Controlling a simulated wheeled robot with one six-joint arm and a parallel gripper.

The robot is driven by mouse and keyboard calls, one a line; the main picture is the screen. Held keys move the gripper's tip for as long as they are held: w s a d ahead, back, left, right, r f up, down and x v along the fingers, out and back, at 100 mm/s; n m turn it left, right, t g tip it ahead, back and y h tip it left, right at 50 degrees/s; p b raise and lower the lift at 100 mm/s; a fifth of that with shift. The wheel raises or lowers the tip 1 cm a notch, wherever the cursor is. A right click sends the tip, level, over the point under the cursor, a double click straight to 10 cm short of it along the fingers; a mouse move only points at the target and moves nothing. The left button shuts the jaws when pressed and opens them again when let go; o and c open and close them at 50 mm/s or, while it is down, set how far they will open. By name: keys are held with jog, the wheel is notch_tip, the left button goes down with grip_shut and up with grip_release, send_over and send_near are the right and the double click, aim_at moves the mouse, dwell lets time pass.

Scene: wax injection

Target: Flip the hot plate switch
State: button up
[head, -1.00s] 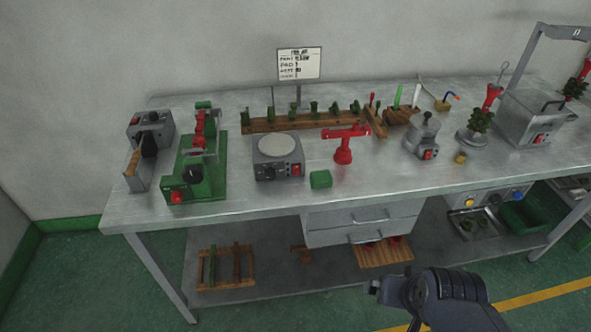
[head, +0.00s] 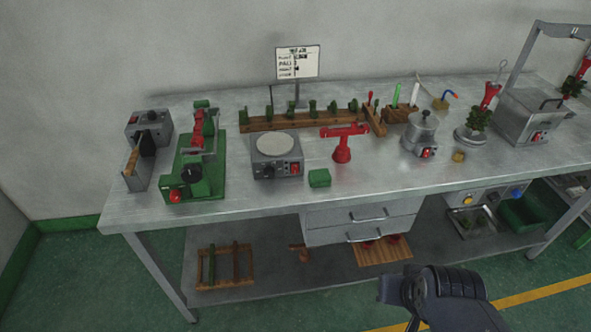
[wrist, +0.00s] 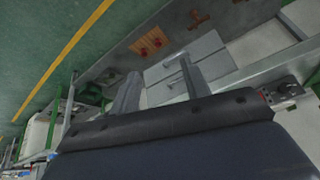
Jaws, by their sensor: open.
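The hot plate (head: 276,169) is a grey box with a round pale top, standing on the metal bench left of the middle in the head view. Its red switch (head: 296,168) is on the front face at the right, beside a dark knob. My gripper (wrist: 160,84) is open and empty in the wrist view, its two fingers apart. In the head view my arm is low at the bottom right, in front of the bench and well away from the hot plate.
A green block (head: 319,178) and a red stand (head: 343,147) are right of the hot plate. A green and red machine (head: 197,165) is to its left, and a wooden rack (head: 300,121) behind. Drawers (head: 362,220) hang under the bench. The bench front edge is bare.

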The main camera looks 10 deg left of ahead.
grip_shut()
dwell(0.8)
